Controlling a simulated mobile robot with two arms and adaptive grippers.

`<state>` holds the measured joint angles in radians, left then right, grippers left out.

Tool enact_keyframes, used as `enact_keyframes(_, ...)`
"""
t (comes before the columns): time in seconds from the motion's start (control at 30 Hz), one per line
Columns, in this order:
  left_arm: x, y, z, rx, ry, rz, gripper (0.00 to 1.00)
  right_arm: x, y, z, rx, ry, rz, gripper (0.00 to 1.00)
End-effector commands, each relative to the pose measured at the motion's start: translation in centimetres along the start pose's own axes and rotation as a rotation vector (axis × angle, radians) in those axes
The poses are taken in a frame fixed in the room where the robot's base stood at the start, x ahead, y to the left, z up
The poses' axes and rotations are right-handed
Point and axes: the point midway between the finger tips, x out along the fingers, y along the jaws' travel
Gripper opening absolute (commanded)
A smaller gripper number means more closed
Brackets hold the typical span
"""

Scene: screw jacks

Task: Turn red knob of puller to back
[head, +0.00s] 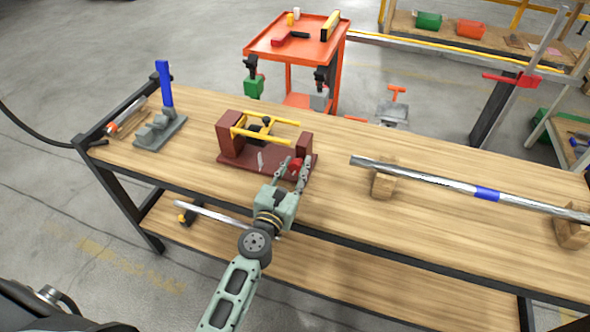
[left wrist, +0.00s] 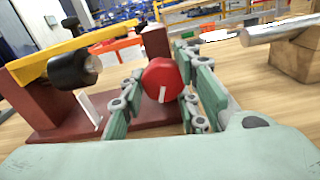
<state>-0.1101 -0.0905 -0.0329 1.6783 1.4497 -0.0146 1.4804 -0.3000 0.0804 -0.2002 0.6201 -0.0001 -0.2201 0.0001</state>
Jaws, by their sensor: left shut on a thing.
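The puller (head: 232,137) is a dark red frame with yellow bars on the wooden workbench, left of the bench's middle in the head view. Its red knob (head: 296,164) is at its right end, on the near side. In the left wrist view the red knob (left wrist: 163,80) is a red faceted knob with a white line on its face, pointing about straight down. My left gripper (head: 293,172) is at the knob. Its green-grey fingers (left wrist: 160,92) are on both sides of the knob, shut on it. My right gripper is not in view.
A grey stand with a blue handle (head: 165,85) is on the bench's left. A metal bar with a blue band (head: 487,194) rests on wooden blocks (head: 384,182) to the right. Bare bench top lies between puller and blocks. An orange cart (head: 262,47) stands behind.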

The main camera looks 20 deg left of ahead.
Motion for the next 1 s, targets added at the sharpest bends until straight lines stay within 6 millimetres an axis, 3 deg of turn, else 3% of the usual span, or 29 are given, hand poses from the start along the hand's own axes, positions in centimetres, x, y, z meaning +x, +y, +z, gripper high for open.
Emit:
enact_keyframes(0.03,0.14,0.67,0.38,-0.020,-0.007,0.016,0.03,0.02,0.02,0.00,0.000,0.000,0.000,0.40)
enact_keyframes(0.77,0.13,0.79,0.30,-0.097,-0.007,0.017,0.03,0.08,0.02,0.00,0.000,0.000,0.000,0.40)
enact_keyframes(0.8,0.13,0.80,0.30,-0.097,-0.007,0.017,0.32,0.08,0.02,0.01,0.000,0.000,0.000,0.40)
enact_keyframes(0.93,0.13,0.71,0.30,-0.097,-0.007,0.015,0.43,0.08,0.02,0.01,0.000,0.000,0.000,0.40)
enact_keyframes(1.0,0.12,0.62,0.29,-0.097,-0.007,0.013,0.44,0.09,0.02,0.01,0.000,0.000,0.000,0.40)
